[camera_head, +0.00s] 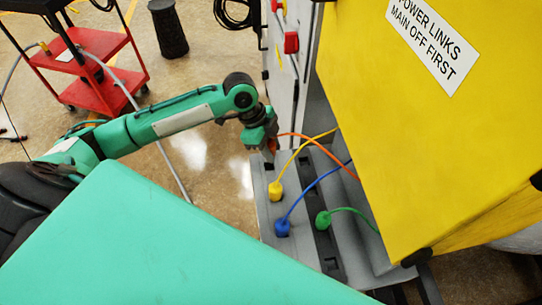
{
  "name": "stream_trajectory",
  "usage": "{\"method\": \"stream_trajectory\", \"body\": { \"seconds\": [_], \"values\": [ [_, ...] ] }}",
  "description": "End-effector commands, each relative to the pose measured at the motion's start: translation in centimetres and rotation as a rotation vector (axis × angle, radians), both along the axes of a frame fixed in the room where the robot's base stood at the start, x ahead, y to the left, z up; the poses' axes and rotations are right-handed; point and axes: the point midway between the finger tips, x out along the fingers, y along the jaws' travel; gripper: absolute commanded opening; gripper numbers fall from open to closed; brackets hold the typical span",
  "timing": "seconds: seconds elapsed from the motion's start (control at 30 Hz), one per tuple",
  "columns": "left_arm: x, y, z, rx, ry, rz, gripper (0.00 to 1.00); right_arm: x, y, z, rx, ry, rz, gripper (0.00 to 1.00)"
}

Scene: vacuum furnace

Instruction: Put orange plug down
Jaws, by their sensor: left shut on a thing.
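My left gripper (269,148) reaches in from the left and points down at the far end of the grey ledge (264,212). It is shut on the orange plug (270,146), which is mostly hidden by the fingers. An orange cable (318,144) runs from there to the right, behind the yellow panel. I cannot tell whether the plug touches the ledge. My right gripper is not in view.
Yellow (275,190), blue (282,228) and green (322,220) plugs with cables stand on the ledge nearer me. A large yellow panel (420,130) overhangs the right side. A red cart (95,90) stands at the back left.

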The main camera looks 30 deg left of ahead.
Motion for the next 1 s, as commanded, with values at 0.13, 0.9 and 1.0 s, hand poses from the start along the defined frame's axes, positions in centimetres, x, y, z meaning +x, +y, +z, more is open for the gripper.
{"method": "stream_trajectory", "body": {
  "seconds": [0.13, 0.9, 1.0],
  "values": [
    [0.1, 0.0, -1.1, 0.0, -0.001, 0.001, 0.1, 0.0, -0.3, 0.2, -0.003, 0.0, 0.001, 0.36],
    [0.0, 0.0, -5.9, 0.0, -0.001, 0.0, 0.1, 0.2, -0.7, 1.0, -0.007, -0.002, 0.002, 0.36],
    [0.0, 0.0, -6.0, 0.0, -0.001, 0.0, 0.4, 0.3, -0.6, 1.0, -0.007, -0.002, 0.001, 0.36]
  ]
}}
